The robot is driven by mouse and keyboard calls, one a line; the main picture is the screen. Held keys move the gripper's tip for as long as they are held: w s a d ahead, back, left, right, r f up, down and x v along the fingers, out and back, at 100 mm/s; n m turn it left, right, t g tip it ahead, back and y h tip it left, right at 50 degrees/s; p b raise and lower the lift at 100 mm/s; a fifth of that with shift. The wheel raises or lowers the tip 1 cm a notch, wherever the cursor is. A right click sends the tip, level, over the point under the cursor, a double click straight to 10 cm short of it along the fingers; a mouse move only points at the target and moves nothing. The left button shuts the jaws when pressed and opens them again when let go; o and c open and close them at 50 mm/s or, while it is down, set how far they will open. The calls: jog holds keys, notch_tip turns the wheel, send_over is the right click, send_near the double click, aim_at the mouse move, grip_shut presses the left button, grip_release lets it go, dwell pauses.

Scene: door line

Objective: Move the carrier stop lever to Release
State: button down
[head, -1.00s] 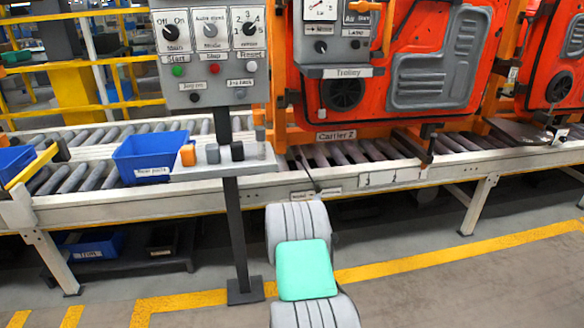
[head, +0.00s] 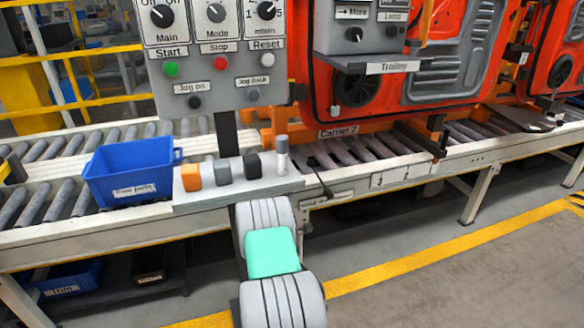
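A thin dark lever (head: 322,182) stands at the near edge of the roller conveyor, just right of the small block shelf. It leans up and to the left, and a small label plate (head: 328,199) sits below it, too small to read; I take it for the carrier stop lever. The orange carrier labelled "Carrier 2" (head: 338,132) stands on the rollers behind it. My arm, grey with a teal joint cover, rises from the bottom centre, left of the lever. My gripper's fingers do not show.
A control panel (head: 215,60) on a post stands at upper left. A shelf (head: 240,186) holds several small blocks and a pale cylinder (head: 282,155). A blue bin (head: 130,170) sits left. Floor right of my arm, around the yellow line (head: 450,247), is clear.

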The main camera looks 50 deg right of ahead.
jog(key=w+d+r, duration=0.2)
jog(key=d, duration=0.9)
jog(key=shift+w+r+p, duration=0.2)
jog(key=shift+w+p, duration=0.1)
jog(key=shift+w, duration=0.05)
jog(key=shift+d, duration=0.1)
jog(key=shift+r, duration=0.15)
